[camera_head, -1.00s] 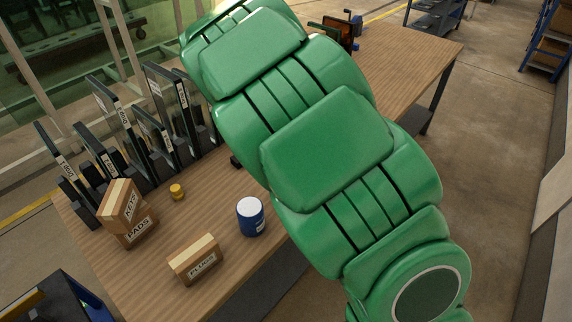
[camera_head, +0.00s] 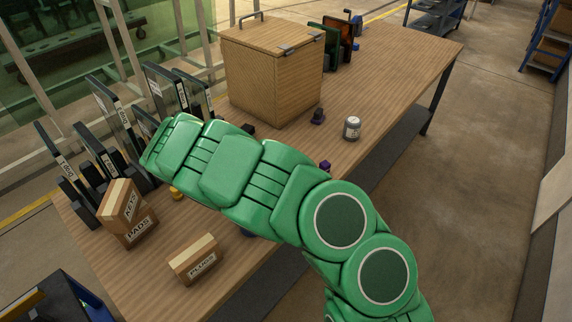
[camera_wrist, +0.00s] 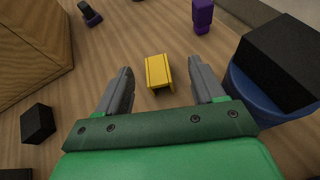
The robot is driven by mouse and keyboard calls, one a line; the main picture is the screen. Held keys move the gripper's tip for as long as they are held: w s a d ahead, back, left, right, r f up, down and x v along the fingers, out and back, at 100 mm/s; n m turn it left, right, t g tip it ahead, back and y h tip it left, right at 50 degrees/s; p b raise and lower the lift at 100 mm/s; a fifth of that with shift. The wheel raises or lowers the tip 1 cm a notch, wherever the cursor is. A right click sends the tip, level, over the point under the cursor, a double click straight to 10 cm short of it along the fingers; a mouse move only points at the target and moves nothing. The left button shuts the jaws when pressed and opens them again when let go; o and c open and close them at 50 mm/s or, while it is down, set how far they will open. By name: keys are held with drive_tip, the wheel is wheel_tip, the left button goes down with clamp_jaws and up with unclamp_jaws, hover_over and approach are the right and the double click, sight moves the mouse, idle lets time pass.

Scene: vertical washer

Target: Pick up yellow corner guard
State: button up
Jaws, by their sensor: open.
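The yellow corner guard (camera_wrist: 158,72) lies on the wooden table in the wrist view, a short, angled block with a folded edge. My gripper (camera_wrist: 161,80) is open, with one grey finger to the left of the guard and one to the right. The guard appears ahead of and between the fingers, with no visible contact. I cannot tell the exact height of the fingers above the table. In the head view, my green arm covers the area, and I cannot make out the guard there.
A wooden lidded box (camera_head: 275,75) stands behind my arm. A black block (camera_wrist: 38,123) and a purple piece (camera_wrist: 203,16) lie near the guard. A blue round object (camera_wrist: 250,98) is close on the right. Cartons (camera_head: 195,260) and upright panels (camera_head: 110,118) stand at left.

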drive_tip(key=shift+a+f+n, duration=0.4)
drive_tip(key=shift+a+f, duration=0.35)
drive_tip(key=shift+f, duration=0.3)
drive_tip(key=shift+t, duration=0.3)
drive_tip(key=shift+x, duration=3.8)
drive_tip(key=c, duration=1)
